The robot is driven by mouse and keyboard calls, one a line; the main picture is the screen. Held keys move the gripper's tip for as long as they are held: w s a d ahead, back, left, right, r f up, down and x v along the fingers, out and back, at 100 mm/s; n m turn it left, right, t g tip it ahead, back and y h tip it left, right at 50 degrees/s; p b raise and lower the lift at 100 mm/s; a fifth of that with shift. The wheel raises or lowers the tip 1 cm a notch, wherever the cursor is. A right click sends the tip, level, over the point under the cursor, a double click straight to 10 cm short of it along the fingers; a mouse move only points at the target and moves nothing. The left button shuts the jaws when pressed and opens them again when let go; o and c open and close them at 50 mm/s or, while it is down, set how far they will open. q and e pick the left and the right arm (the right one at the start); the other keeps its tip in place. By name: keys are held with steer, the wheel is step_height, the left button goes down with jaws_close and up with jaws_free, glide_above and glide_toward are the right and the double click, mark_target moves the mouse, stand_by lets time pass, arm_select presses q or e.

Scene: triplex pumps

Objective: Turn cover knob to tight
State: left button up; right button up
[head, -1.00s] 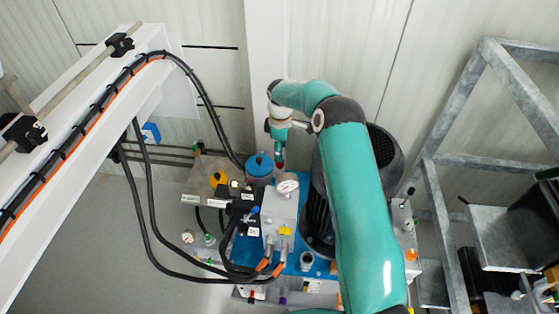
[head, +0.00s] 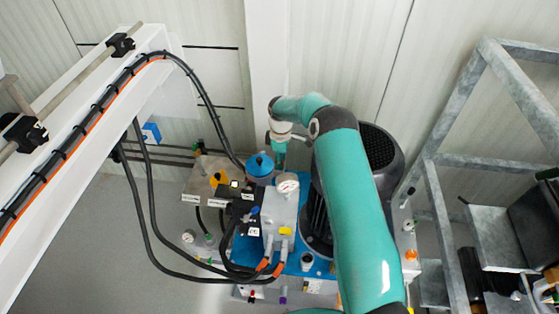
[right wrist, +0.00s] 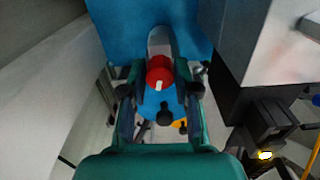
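A red knob (right wrist: 159,73) with a short white mark shows in the right wrist view, in front of a grey rounded part (right wrist: 160,42). A blue rounded part with a black knob (right wrist: 165,113) shows just below it. I cannot tell from a label which one is the cover knob. My right gripper (right wrist: 159,78) is open, with one finger on each side of the red knob and slight gaps visible. In the head view my right gripper (head: 279,151) hangs beside the blue lidded pot (head: 260,168); the red knob cannot be made out there. My left gripper is out of view.
A pressure gauge (head: 287,186) tops a grey block (head: 279,213) close below the gripper. A dark motor (head: 383,158) stands to the right. Black hoses (head: 150,215) loop at the left. A metal frame (head: 455,163) stands at the far right.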

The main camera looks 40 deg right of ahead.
jaws_close()
steer(key=shift+a, duration=0.15)
steer(key=shift+f+m+b, duration=0.15)
steer(key=shift+m+b, duration=0.9)
steer(key=shift+m, duration=0.35)
steer(key=m+b, duration=0.1)
steer(key=m, duration=0.2)
steer(key=shift+b, duration=0.35)
steer(key=m+b, duration=0.1)
steer(key=m, duration=0.4)
steer(key=shift+m+b, duration=0.65)
steer(key=shift+m, duration=1.55)
